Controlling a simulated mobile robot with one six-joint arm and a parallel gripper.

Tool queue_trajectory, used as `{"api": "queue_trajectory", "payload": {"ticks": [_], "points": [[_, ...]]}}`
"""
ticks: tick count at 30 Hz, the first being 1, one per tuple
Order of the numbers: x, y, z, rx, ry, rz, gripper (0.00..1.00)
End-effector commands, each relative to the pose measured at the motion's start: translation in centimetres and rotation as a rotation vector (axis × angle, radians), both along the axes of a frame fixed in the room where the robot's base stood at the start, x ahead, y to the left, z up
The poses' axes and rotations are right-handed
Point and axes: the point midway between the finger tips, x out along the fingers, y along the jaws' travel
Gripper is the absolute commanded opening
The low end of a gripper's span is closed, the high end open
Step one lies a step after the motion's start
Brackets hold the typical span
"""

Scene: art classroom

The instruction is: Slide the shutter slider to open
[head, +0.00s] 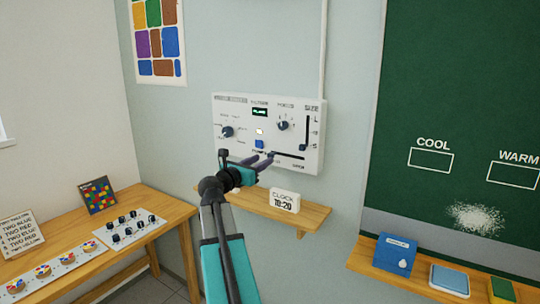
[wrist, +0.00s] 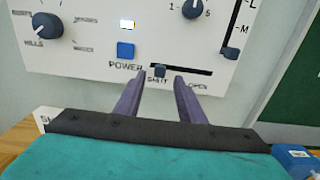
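A white control panel (head: 303,160) hangs on the wall. Its shutter slider is a small dark knob (wrist: 160,70) at the left end of a black horizontal slot (wrist: 192,69), above the label SHUT. The label OPEN is at the slot's right end. My gripper (head: 265,158) reaches the lower part of the panel. In the wrist view my gripper (wrist: 160,78) is open, with its two purple fingers on either side of the knob and a gap on both sides. Whether the fingertips touch the panel is unclear. In the head view the fingers partly cover the knob.
A blue POWER button (wrist: 125,49) and a lit lamp (wrist: 127,24) are left of the slot. A vertical SIZE slider (wrist: 230,54) is near its right end. A chalkboard (head: 460,90) is to the right.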

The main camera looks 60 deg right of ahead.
Motion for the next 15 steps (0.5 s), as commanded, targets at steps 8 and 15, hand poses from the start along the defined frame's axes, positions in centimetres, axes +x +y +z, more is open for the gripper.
{"api": "queue_trajectory", "payload": {"ticks": [8, 15], "points": [[0.0, -4.0, 0.2, 0.0, 0.001, -0.002, 0.36], [0.0, -6.4, 0.1, 0.0, 0.001, -0.001, 0.36]]}}
